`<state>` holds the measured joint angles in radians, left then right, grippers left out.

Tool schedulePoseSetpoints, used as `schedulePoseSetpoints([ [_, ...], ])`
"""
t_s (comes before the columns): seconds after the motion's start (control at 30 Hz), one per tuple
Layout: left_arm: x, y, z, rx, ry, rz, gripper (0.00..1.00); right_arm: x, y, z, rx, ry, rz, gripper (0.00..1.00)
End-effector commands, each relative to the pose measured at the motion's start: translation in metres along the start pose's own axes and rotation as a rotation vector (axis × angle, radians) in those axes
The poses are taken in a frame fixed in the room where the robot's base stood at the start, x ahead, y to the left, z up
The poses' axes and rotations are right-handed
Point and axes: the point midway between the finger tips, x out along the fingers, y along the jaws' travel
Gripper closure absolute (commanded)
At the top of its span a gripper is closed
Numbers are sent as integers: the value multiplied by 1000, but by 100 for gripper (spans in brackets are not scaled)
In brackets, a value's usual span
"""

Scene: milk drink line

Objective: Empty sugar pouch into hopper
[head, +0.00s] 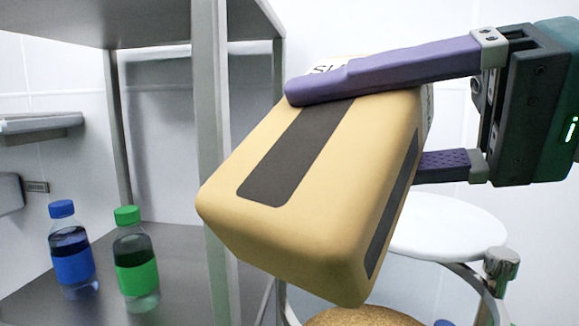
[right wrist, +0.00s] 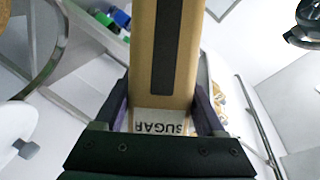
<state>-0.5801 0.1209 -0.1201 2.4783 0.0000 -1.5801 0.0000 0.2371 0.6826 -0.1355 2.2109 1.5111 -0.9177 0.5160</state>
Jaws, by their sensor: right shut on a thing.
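The sugar pouch (head: 320,190) is a tan block with dark stripes, held tilted in the middle of the head view. My right gripper (head: 355,130) is shut on it, one purple finger across its upper face and the other partly hidden behind it. In the right wrist view the pouch (right wrist: 178,50) sits between the fingers, with a white SUGAR label near the palm. Below the pouch, a round opening with brown grainy contents (head: 362,317), perhaps the hopper, shows only in part. I see no sugar pouring. My left gripper is not in view.
A white round lid or disc (head: 448,226) is behind the pouch at right, beside a metal knob (head: 501,268). A steel shelf frame (head: 210,150) stands at left. A blue-capped bottle (head: 70,255) and a green-capped bottle (head: 135,262) stand on its lower shelf.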

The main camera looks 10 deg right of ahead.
Motion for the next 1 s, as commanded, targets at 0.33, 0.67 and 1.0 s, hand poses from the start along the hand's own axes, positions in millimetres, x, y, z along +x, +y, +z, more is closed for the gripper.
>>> schedulePoseSetpoints([
  [0.33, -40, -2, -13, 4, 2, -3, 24, -4, -21, -11, -691, -4, 248, 100],
  [0.67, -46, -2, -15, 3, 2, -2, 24, -4, -23, -13, -930, -2, 337, 100],
  [1.0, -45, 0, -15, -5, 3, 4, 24, -4, -22, -13, -939, -1, 341, 100],
])
